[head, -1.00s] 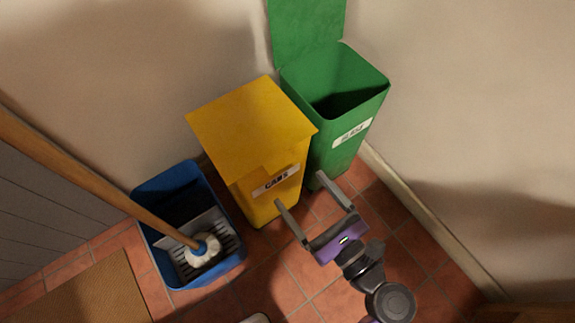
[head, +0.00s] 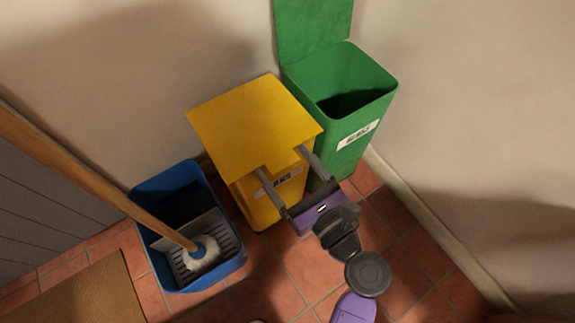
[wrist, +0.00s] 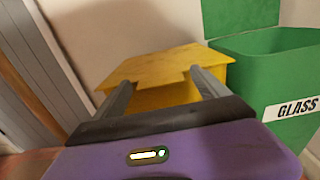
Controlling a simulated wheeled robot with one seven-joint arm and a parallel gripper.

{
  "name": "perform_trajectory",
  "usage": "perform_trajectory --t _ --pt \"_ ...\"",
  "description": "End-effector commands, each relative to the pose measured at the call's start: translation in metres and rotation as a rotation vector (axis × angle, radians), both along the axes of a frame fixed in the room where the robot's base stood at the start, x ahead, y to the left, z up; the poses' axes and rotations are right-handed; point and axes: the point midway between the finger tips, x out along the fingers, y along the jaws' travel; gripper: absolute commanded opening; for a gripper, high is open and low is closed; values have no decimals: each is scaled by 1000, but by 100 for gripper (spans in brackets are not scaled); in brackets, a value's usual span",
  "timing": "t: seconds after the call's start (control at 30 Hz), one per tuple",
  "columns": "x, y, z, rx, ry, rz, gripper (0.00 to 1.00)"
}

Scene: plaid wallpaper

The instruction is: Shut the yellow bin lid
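The yellow bin (head: 262,208) stands against the wall with a CANS label on its front, partly hidden by my gripper. Its flat yellow lid (head: 245,122) lies over the bin's top; I cannot tell whether it is fully down or slightly raised. The lid also shows in the wrist view (wrist: 150,64), above the bin's front. My gripper (head: 283,160) is open and empty, with its two fingers apart at the lid's front edge. In the wrist view, the fingers (wrist: 161,80) point at the front of the bin; contact with it cannot be told.
A green bin (head: 340,125) labelled GLASS stands close on the right, its lid (head: 312,28) up. A blue mop bucket (head: 172,255) with a mop (head: 202,253) stands on the left. A brown mat (head: 85,300) lies at lower left. Tiled floor (head: 305,265) is clear in front.

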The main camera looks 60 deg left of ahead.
Motion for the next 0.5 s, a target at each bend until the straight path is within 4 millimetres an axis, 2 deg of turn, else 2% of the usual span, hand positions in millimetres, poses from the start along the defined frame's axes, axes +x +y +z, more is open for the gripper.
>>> perform_trajectory --t 0.03,0.07,0.4,0.5 --pt "0 0 0 0 0 0 74" --pt "0 0 0 0 0 0 68" --pt "0 0 0 0 0 0 1" --pt "0 0 0 0 0 0 0"
